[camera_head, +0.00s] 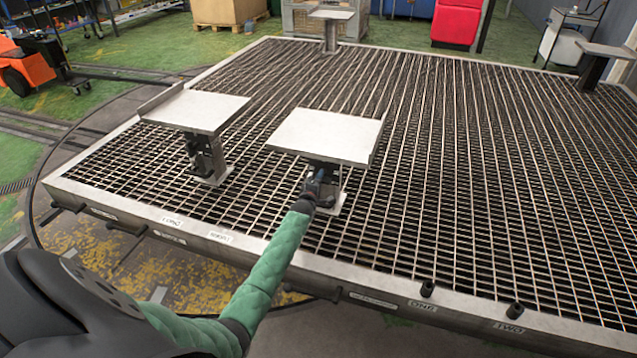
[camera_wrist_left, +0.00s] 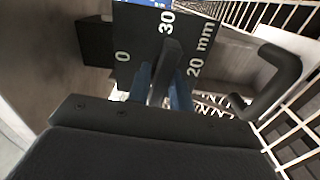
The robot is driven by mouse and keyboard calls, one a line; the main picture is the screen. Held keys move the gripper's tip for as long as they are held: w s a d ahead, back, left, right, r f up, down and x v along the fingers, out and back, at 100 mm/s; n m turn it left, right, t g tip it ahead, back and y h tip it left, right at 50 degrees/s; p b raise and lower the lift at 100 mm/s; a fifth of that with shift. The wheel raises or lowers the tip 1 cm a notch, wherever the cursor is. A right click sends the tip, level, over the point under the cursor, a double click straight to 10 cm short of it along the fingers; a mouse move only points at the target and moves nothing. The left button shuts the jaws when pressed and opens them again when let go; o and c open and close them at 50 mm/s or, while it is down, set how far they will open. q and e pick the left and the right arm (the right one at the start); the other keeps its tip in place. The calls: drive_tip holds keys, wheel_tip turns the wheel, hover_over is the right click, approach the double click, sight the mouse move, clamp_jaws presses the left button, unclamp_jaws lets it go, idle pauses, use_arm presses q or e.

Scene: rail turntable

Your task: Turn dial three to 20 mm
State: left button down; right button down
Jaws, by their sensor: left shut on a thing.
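A dark dial plate (camera_wrist_left: 140,48) with white marks 0, 30 and 20 mm shows in the left wrist view. Its dark dial handle (camera_wrist_left: 172,58) points roughly at the 30 mark. My left gripper (camera_head: 318,186) is shut on this handle, with its blue fingertips on either side of it in the left wrist view (camera_wrist_left: 164,92). In the head view the gripper is at the post under the nearer right-hand plate (camera_head: 328,135), and the dial itself is too small to read there. No number three is legible beside this dial. My right gripper is not in view.
A second plate (camera_head: 196,110) on a post stands to the left on the metal grating (camera_head: 450,150). A black curved hook-like part (camera_wrist_left: 275,80) is close to the right of the dial. The grating's right side is mostly clear. Front-edge labels include ONE and TWO.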

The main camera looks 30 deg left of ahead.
use_arm(q)
drive_tip(key=shift+n, duration=1.2)
drive_tip(key=shift+c, duration=1)
unclamp_jaws()
drive_tip(key=shift+s, duration=0.1)
drive_tip(key=p+v, duration=0.5)
drive_tip(key=v, duration=0.4)
